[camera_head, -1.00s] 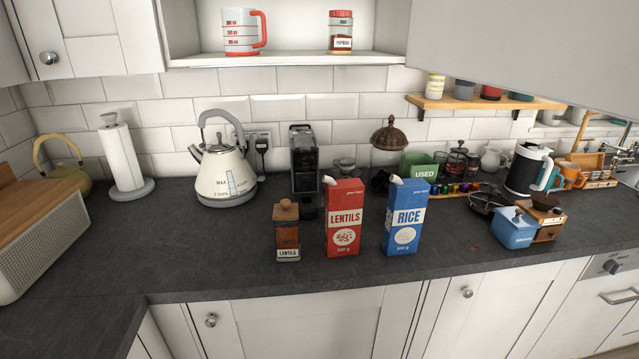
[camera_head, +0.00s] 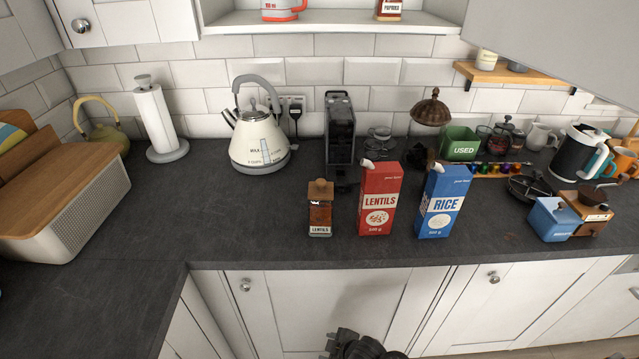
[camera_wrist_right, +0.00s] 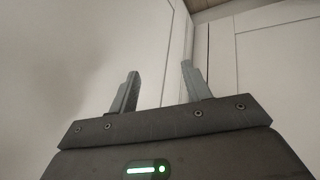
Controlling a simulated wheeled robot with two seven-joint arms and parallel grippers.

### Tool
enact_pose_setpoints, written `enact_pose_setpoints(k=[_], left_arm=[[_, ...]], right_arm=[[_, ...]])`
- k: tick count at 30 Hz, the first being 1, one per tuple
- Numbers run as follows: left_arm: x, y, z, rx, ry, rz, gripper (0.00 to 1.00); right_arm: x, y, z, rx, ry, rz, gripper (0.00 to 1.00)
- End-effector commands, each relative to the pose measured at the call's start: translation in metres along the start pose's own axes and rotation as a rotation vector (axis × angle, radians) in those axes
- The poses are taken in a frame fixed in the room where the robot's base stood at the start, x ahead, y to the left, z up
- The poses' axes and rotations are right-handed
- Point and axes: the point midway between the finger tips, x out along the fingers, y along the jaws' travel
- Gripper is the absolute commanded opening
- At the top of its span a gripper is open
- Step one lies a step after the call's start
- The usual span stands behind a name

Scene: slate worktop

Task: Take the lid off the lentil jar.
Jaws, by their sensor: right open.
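The lentil jar (camera_head: 320,216) is a small glass jar with a label reading LENTILS and reddish-brown contents. It stands upright on the slate worktop, left of the red carton. Its wooden lid (camera_head: 320,189) with a knob sits on top of it. My right gripper (camera_head: 358,345) shows at the bottom edge of the head view, below the worktop edge and in front of the white cupboards, well apart from the jar. In the right wrist view its two fingers (camera_wrist_right: 158,88) are spread with nothing between them. My left gripper is not in view.
A red lentils carton (camera_head: 379,200) and a blue rice carton (camera_head: 443,203) stand right of the jar. A black coffee machine (camera_head: 340,130) is behind it, and a cream kettle (camera_head: 257,140) is behind left. The worktop left of the jar (camera_head: 225,215) is clear.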

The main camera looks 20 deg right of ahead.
Motion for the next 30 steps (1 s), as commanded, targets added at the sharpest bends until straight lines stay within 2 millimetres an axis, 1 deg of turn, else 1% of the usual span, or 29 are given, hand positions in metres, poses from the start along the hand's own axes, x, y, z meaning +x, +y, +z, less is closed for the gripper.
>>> enact_pose_setpoints(k=[1,2,3,5,6,8,9,11,12,13,15,16,18,20,21,23,24,26,27,29,30], left_arm=[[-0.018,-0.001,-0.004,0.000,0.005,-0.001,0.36],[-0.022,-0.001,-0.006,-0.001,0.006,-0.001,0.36],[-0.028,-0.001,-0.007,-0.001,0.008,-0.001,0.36],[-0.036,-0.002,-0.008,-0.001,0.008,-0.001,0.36],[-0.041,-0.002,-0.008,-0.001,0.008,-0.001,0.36],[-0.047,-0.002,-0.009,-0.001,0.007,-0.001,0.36],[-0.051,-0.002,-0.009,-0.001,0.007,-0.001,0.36],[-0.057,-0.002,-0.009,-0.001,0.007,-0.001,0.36],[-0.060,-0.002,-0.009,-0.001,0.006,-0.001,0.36],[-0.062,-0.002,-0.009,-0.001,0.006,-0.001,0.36],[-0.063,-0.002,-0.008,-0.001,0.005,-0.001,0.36],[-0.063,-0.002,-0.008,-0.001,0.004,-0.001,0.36],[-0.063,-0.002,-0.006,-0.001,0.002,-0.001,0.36],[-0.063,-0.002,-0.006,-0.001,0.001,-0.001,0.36],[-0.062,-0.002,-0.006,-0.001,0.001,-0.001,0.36],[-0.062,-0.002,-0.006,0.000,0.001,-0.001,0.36],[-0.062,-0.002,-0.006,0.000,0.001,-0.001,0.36],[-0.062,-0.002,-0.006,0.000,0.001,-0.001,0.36],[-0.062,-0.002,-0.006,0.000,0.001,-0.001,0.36],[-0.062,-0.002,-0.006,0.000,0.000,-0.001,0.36],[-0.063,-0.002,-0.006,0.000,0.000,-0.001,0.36]], right_arm=[[-0.029,0.025,-0.057,-0.108,0.066,0.023,0.48],[-0.043,0.034,-0.084,-0.172,0.099,0.034,0.48],[-0.062,0.045,-0.117,-0.254,0.138,0.051,0.48],[-0.092,0.056,-0.161,-0.372,0.192,0.079,0.48],[-0.112,0.061,-0.188,-0.451,0.225,0.098,0.48],[-0.141,0.068,-0.224,-0.567,0.271,0.131,0.48],[-0.160,0.071,-0.246,-0.647,0.302,0.155,0.48],[-0.186,0.073,-0.279,-0.784,0.351,0.193,0.48],[-0.203,0.073,-0.301,-0.894,0.387,0.222,0.48],[-0.212,0.072,-0.316,-0.983,0.414,0.242,0.48],[-0.222,0.068,-0.342,-1.172,0.469,0.280,0.48],[-0.225,0.066,-0.351,-1.252,0.491,0.293,0.48],[-0.227,0.063,-0.368,-1.435,0.539,0.319,0.48],[-0.226,0.060,-0.380,-1.599,0.579,0.336,0.48],[-0.224,0.060,-0.386,-1.713,0.605,0.346,0.48],[-0.222,0.060,-0.393,-1.893,0.642,0.354,0.48],[-0.220,0.062,-0.396,-2.019,0.667,0.357,0.48],[-0.218,0.069,-0.396,-2.215,0.701,0.351,0.48],[-0.217,0.076,-0.395,-2.344,0.722,0.340,0.48],[-0.216,0.091,-0.389,-2.528,0.749,0.312,0.48],[-0.218,0.104,-0.385,-2.643,0.766,0.287,0.48]])
